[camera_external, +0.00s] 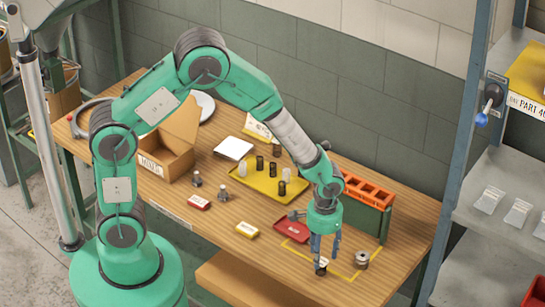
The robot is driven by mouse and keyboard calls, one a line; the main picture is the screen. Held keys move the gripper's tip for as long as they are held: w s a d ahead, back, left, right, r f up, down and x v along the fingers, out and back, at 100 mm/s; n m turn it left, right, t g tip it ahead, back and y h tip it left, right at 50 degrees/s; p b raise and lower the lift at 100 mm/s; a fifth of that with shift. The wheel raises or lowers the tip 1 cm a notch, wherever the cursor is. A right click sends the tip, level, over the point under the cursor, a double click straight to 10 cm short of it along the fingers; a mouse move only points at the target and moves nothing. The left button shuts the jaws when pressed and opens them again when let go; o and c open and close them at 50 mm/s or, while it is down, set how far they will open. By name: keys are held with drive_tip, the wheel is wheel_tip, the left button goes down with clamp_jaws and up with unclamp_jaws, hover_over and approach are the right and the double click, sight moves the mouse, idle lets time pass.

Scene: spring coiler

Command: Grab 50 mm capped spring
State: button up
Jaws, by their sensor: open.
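My gripper (325,256) points straight down over the front right of the wooden table, open. Just below its fingertips a small dark cylinder with a pale patch (321,268) stands on the table; I cannot tell whether the fingers touch it. A short, wide metallic coil-like piece (362,259) sits to the right of the gripper. Several small dark and pale cylinders stand on a yellow tray (254,181) in the middle of the table. I cannot read which of these pieces is the 50 mm capped spring.
A yellow outline (345,279) is marked around the gripper's spot. Beside it are a red tray (291,229) and an orange-topped green rack (368,192).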

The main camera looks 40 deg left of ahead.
sight(324, 266)
drive_tip(key=shift+f, duration=0.15)
drive_tip(key=shift+d+f+b, duration=0.1)
drive_tip(key=shift+f+b, duration=0.3)
drive_tip(key=shift+f, duration=2.05)
drive_tip(key=c, duration=1.2)
clamp_jaws()
drive_tip(key=shift+r, duration=0.2)
drive_tip(key=shift+r, duration=0.6)
wheel_tip(324, 266, up, 2)
drive_tip(key=shift+r+p, duration=0.15)
drive_tip(key=shift+p, duration=0.2)
drive_tip(key=s+a+r, duration=0.1)
drive_tip(key=s+a, duration=0.8)
drive_tip(key=s, duration=0.3)
drive_tip(key=shift+s+a+p, duration=0.35)
drive_tip(key=shift+a+p, duration=0.05)
drive_tip(key=shift+p, duration=0.05)
